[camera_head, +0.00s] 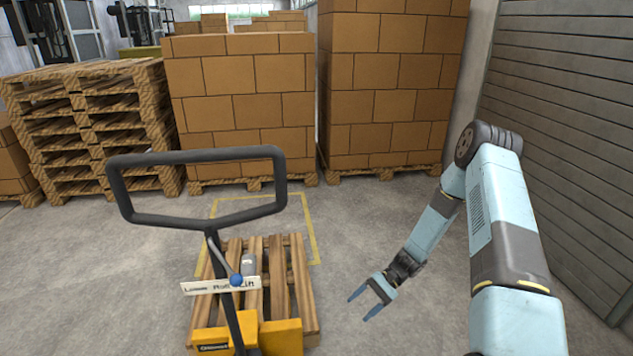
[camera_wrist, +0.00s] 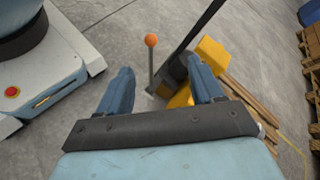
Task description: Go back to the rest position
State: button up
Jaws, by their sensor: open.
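My gripper (camera_head: 366,304) is in the head view to the right of a pallet jack, above the floor. It is open, with its two blue fingers apart and nothing between them. In the wrist view my gripper (camera_wrist: 162,86) also shows both fingers spread, with bare floor and part of the jack beyond them. The pallet jack (camera_head: 267,338) is yellow with a black loop handle (camera_head: 196,156). In the wrist view, its yellow body (camera_wrist: 208,60) and a lever with an orange knob (camera_wrist: 151,40) lie beyond the fingers.
A wooden pallet (camera_head: 299,275) sits at the jack, inside a yellow floor outline (camera_head: 313,240). Tall box stacks (camera_head: 240,100) and (camera_head: 390,80) more boxes stand behind. Stacked pallets (camera_head: 85,130) are at left. A slatted wall (camera_head: 570,130) is at right. Floor between gripper and boxes is clear.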

jog(key=s+d+r+n+t+h, duration=0.1)
jog(key=d+r+n+t+h, duration=0.2)
jog(key=r, duration=1.4)
jog(key=s+d+r+n+t+h, duration=0.15)
jog(key=r+h, duration=0.25)
jog(key=r, duration=1.2)
jog(key=s+d+r+t+h, duration=0.2)
jog(key=s+r+t, duration=0.2)
jog(key=s+r, duration=0.6)
jog(key=s+d+r+t+h, duration=0.2)
jog(key=s+r+t, duration=0.1)
jog(key=s+r, duration=0.7)
jog(key=shift+d+r+t, duration=0.3)
jog(key=shift+d+t, duration=0.05)
jog(key=shift+a+n, duration=0.1)
jog(key=shift+n, duration=0.15)
